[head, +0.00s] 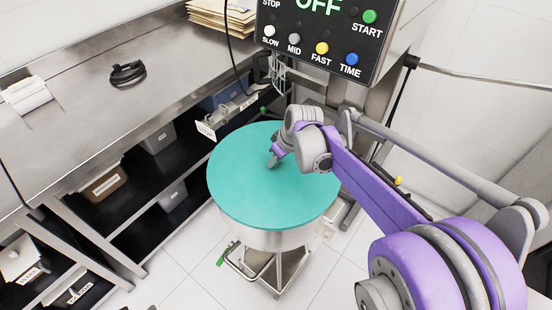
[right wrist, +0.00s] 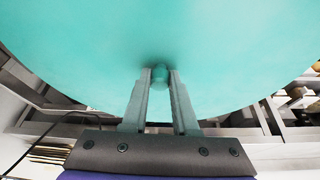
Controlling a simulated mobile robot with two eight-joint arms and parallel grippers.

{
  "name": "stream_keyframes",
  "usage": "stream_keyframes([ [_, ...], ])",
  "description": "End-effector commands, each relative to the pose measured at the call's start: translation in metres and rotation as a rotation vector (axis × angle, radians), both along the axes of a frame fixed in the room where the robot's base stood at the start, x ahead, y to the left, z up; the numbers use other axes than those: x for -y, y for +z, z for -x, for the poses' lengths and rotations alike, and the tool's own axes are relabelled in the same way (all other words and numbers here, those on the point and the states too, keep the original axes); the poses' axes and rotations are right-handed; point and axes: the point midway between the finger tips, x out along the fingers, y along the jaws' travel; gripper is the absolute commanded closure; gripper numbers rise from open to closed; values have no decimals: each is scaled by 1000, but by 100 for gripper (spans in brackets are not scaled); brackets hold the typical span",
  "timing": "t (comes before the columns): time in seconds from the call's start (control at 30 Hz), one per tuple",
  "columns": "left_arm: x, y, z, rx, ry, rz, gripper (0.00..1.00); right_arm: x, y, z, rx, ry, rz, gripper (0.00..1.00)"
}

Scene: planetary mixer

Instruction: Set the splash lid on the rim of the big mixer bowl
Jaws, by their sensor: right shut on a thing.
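The teal round splash lid (head: 245,195) lies flat, or nearly so, over the big steel mixer bowl (head: 283,240) in the head view. The lid hides the bowl's opening and most of its rim, and I cannot tell whether it touches the rim all round. My right gripper (head: 274,160) is over the lid, near its middle. In the right wrist view the two fingers of the right gripper (right wrist: 160,76) are shut on the lid's small teal knob (right wrist: 159,74), and the lid (right wrist: 230,50) fills most of the picture. My left gripper is not in view.
The mixer's control panel (head: 322,32) rises behind the bowl and reads OFF. A steel bench (head: 95,95) with shelves below runs along the left. The bowl stands on a wheeled frame (head: 270,268). Tiled floor (head: 185,270) is clear in front of the bowl.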

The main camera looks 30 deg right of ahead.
Motion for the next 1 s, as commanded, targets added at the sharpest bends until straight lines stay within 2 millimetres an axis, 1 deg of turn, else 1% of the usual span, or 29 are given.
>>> stream_keyframes([
  [0.03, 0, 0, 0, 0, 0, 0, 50, 0, 0, 0, 0, 0, -1, 100],
  [0.07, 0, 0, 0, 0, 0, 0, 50, 0, 0, 0, 0, 0, -1, 69],
  [0.1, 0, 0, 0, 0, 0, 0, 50, 0, 0, 0, 0, 0, -1, 62],
  [0.23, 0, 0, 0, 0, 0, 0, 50, 0, 0, 0, -1, 0, -1, 39],
  [0.53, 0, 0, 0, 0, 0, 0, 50, 0, 1, 1, -1, 0, 0, 38],
  [0.63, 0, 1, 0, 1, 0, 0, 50, 1, 7, 3, -1, -1, 0, 38],
  [0.77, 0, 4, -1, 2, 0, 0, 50, 3, 27, 11, 0, -1, 0, 38],
  [1.0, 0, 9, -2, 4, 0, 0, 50, 8, 72, 29, -1, -1, 0, 38],
])
